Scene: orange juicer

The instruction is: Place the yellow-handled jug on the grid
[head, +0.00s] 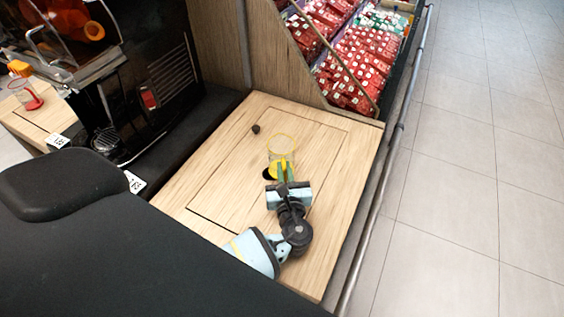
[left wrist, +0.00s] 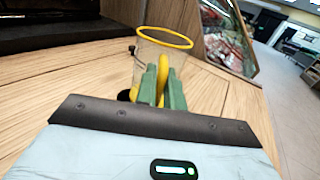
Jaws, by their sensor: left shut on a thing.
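The yellow-handled jug (head: 283,146) is clear with a yellow rim and stands over the right wooden counter. In the left wrist view the jug (left wrist: 165,45) is upright just beyond the fingertips. My left gripper (head: 286,172) has green fingers shut on the jug's yellow handle; the fingers also show in the left wrist view (left wrist: 162,85). Whether the jug's base touches the wood cannot be told. A black juicer machine (head: 150,75) stands at the left, and its dark ribbed grid (head: 107,142) shows at its foot. My right gripper is not in view.
The wooden counter (head: 228,150) has a dark hole beside the jug and a small dark knob (head: 256,129). Red packets (head: 360,65) fill a display behind. A metal rail (head: 378,215) runs along the right edge.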

